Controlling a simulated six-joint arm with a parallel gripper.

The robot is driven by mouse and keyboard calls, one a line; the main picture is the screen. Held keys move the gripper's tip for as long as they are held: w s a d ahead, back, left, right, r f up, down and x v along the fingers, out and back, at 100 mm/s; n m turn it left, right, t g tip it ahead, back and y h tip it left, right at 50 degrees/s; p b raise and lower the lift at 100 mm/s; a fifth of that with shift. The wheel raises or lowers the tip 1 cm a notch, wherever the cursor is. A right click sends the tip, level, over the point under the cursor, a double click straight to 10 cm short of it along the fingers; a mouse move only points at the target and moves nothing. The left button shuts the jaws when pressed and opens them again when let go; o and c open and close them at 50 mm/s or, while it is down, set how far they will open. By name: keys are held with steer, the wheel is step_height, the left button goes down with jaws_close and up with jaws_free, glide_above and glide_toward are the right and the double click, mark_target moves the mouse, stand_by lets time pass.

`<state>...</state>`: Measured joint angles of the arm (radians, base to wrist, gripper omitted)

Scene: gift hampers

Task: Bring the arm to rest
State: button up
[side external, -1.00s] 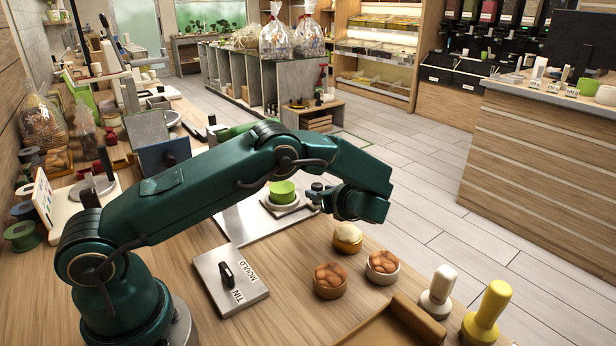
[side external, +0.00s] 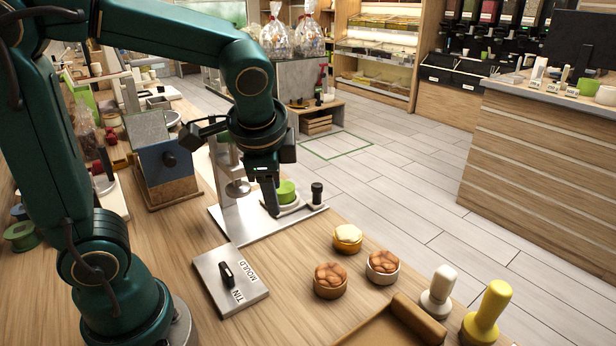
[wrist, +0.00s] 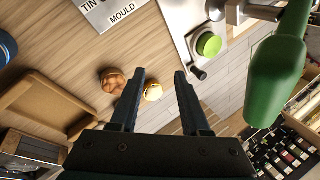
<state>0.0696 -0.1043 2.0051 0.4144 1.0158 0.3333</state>
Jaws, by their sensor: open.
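My gripper (side external: 272,205) points downward above the work table in the side external view. In the wrist view its two fingers (wrist: 158,75) are parted with nothing between them. From the side, its tips appear just in front of the green round piece (side external: 287,191) on the press's metal plate (side external: 240,222). The green piece also shows in the wrist view (wrist: 209,44), to the right of the fingers. My gripper looks clear of the table, though its exact height is hard to tell.
Filled cups, one cream-topped (side external: 347,238) and two with brown tops (side external: 331,279), stand at the middle right. A TIN MOULD plate (side external: 230,280) lies nearer. White (side external: 438,290) and yellow (side external: 488,312) tampers and a brown tray (side external: 385,325) are front right. A blue box (side external: 168,172) stands left.

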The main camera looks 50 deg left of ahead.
steer(key=s+d+n+t+h, duration=0.2)
steer(key=s+d+n+h, duration=0.1)
steer(key=s+d+n, duration=0.3)
steer(key=shift+s+r+n+h, duration=0.2)
steer(key=shift+s+n+h, duration=0.15)
steer(key=shift+s, duration=0.75)
